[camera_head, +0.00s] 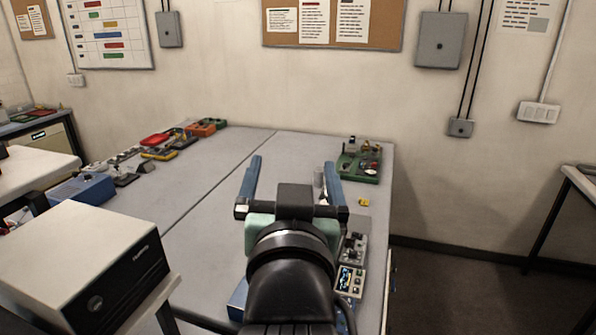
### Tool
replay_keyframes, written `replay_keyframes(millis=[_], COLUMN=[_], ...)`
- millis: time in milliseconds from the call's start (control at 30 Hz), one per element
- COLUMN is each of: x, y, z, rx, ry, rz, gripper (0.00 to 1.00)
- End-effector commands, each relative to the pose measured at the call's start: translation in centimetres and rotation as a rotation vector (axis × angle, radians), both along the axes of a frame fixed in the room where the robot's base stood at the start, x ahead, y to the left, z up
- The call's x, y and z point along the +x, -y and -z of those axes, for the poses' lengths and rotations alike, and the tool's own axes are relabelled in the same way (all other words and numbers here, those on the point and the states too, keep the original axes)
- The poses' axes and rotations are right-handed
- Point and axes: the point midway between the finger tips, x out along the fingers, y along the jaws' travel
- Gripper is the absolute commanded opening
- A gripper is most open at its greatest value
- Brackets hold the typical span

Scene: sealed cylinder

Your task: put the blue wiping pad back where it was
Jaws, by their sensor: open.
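My gripper (293,162) is open over the grey table (205,205), its two blue fingers wide apart and pointing away from me. No object shows between the fingers. I cannot make out the blue wiping pad for certain. A blue thing (238,300) shows at the left of my arm near the table's front, mostly hidden by the arm, and I cannot tell what it is. A small pale, upright thing (318,180) stands just inside the right finger in the picture, partly hidden; whether it touches the finger is unclear.
A green tray (358,167) with small parts stands at the back right, a yellow piece (363,202) nearer. Control boxes (351,280) sit right of my arm. Coloured trays (165,145) line the back left. A black-fronted box (85,265) stands front left. The table's middle left is clear.

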Motion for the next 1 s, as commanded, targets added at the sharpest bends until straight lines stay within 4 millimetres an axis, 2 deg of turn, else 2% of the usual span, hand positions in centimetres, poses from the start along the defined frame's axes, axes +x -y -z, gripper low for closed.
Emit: replay_keyframes(millis=[33,100,200,333,467,767,1000], x=[-1.7,-4.4,-8.5,-12.2,-13.5,-13.4,-13.4], y=[0.1,0.2,0.4,0.5,0.6,0.6,0.5], z=[-5.0,-10.4,-16.0,-19.7,-20.9,-20.8,-16.5], rx=[-0.018,-0.043,-0.070,-0.091,-0.098,-0.097,-0.094], ry=[0.154,0.336,0.542,0.703,0.756,0.754,0.752], rz=[0.001,0.009,0.026,0.043,0.051,0.050,0.045], gripper=[1.00,1.00,1.00,1.00,1.00,1.00,1.00])
